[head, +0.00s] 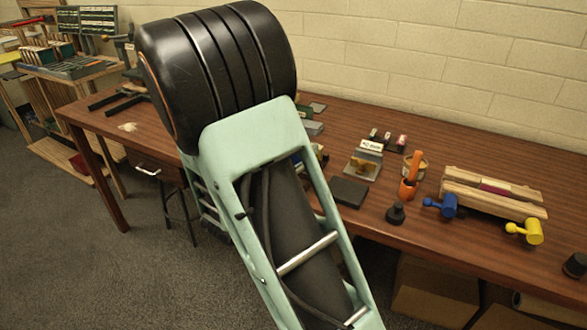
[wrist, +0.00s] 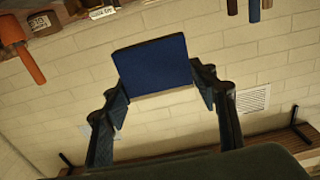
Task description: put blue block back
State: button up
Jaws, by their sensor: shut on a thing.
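The blue block (wrist: 152,65) is in the wrist view, a dark blue flat-faced piece with a paler lower edge. My gripper (wrist: 160,84) is shut on it, with one dark finger at its left side and one at its right. The block is held up with the pale brick wall behind it. In the head view my own arm covers the middle of the scene, and neither the gripper nor the held block can be made out there. Where the block belongs cannot be told from these frames.
A long brown table (head: 460,247) runs along the wall. A rack (head: 70,62) stands far left.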

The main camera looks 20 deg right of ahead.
jog(key=w+f, duration=0.1)
jog(key=f, duration=0.1)
jog(key=w+d+f, duration=0.1)
jog(key=w+f, duration=0.1)
jog(key=w+d+f+b, duration=0.1)
jog(key=w+f, duration=0.1)
jog(key=shift+w+f, duration=0.1)
jog(key=shift+w, duration=0.15)
jog(key=shift+w+d+f, duration=0.1)
jog(key=shift+f, duration=1.55)
jog(key=shift+f+b, duration=0.1)
jog(key=shift+b, duration=0.2)
jog(key=shift+f, duration=0.15)
jog(key=o, duration=1.3)
jog(key=shift+r, duration=0.2)
